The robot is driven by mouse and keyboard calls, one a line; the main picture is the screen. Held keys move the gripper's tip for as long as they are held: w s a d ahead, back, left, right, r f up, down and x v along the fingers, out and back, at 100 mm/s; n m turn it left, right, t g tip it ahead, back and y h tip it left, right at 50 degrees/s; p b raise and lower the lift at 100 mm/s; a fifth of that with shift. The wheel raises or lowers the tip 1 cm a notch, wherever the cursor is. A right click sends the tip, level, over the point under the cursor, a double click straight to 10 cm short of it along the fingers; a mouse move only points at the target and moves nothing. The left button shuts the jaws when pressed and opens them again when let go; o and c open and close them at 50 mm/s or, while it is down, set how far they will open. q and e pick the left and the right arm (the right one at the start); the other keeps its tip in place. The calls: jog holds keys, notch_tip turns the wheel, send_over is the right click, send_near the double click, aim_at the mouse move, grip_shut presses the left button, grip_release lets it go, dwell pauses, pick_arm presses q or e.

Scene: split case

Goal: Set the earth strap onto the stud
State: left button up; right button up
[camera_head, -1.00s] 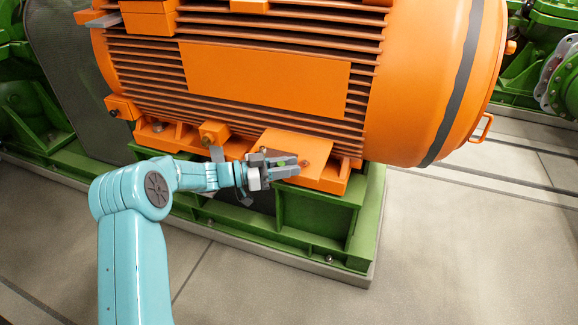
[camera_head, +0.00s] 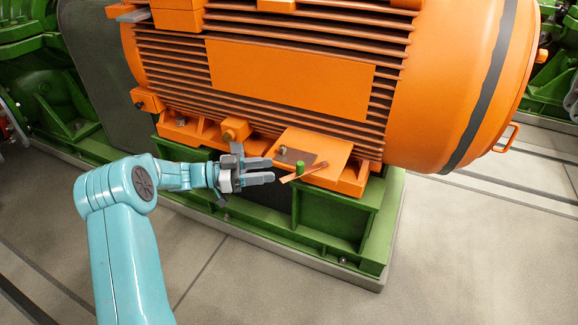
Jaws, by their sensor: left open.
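The earth strap (camera_head: 312,171) is a thin copper-coloured strip lying slanted at the front of the orange pad under the motor. A short green upright piece (camera_head: 300,167) stands at its middle. A small stud-like knob (camera_head: 282,150) stands on the dark plate (camera_head: 300,155) behind the strap. The strap's left end is apart from this knob. I cannot tell whether the strap's right end sits on anything. My left gripper (camera_head: 273,171) is open and empty, with its fingers pointing right, just left of the green piece and strap. My right gripper is not in view.
The big orange finned motor (camera_head: 290,78) rises right behind the pad. An orange lug (camera_head: 236,129) stands close above my left gripper. The green base frame (camera_head: 330,222) lies below. The grey floor (camera_head: 470,250) at right is clear.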

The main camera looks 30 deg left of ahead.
pick_arm(q)
jog(key=shift+v, duration=2.35)
